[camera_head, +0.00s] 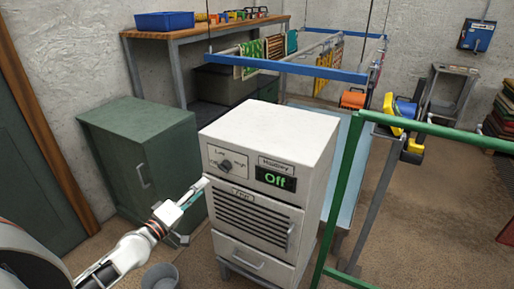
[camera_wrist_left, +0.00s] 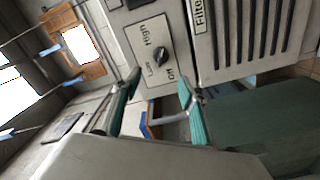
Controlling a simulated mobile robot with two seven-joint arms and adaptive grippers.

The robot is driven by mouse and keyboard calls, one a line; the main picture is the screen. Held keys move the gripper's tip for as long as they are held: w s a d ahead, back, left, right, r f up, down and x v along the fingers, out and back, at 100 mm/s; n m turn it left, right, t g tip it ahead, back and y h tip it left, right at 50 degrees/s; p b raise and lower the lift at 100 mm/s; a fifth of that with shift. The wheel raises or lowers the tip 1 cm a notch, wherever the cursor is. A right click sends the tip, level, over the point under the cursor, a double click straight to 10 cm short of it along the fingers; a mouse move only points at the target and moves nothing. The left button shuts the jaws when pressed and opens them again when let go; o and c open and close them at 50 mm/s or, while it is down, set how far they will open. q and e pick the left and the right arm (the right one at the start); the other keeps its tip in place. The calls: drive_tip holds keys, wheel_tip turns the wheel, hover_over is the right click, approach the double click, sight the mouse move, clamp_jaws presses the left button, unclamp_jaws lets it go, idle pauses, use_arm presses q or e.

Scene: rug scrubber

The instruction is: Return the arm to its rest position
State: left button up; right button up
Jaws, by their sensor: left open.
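My left arm comes in from the lower left in the head view. The knob also shows in the wrist view (camera_wrist_left: 160,57), beyond the fingertips, with a gap that is hard to judge. My right gripper is in neither view.
A green cabinet (camera_head: 142,155) stands left of the machine, close behind my left gripper. A grey bucket (camera_head: 160,276) is on the floor below the arm. A green frame (camera_head: 345,190) stands to the right. A workbench (camera_head: 205,31) with a blue bin (camera_head: 165,21) is at the back.

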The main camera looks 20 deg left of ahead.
use_arm(q)
drive_tip(key=s+d+f+m+g+h, duration=0.1)
drive_tip(key=s+d+f+m+g, duration=0.6)
drive_tip(key=s+d+f+m, duration=0.8)
drive_tip(key=s+d+f, duration=0.5)
drive_tip(key=d+f, duration=0.2)
drive_tip(key=d, duration=0.2)
drive_tip(key=shift+s+d+f+m+h, duration=0.15)
drive_tip(key=shift+s+f+m+h, duration=0.15)
